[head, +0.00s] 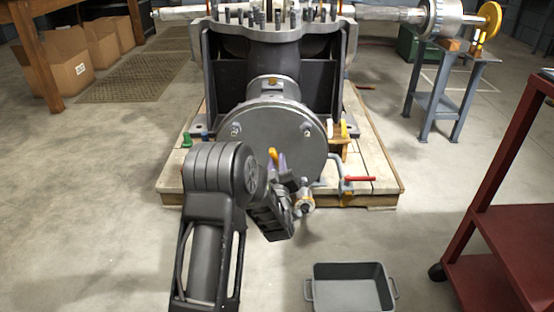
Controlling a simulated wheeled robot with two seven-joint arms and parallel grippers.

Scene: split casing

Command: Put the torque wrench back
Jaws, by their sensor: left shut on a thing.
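My left gripper (279,172) is low in front of the big round grey end cover (272,148) of the casing, in the middle of the head view. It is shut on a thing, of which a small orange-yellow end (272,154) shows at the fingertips. This is likely the torque wrench; most of it is hidden by the gripper and arm, so its shape and tilt cannot be told. A short silver cylindrical piece (304,201) shows just right of the gripper; whether it belongs to the wrench is unclear. My right gripper is not in view.
A small wooden holder (340,147) with white and yellow handles stands on the pallet (381,178). A red-handled valve (358,179) sticks out below it. A grey bin (349,268) lies on the floor in front. A red cart (490,268) stands at right.

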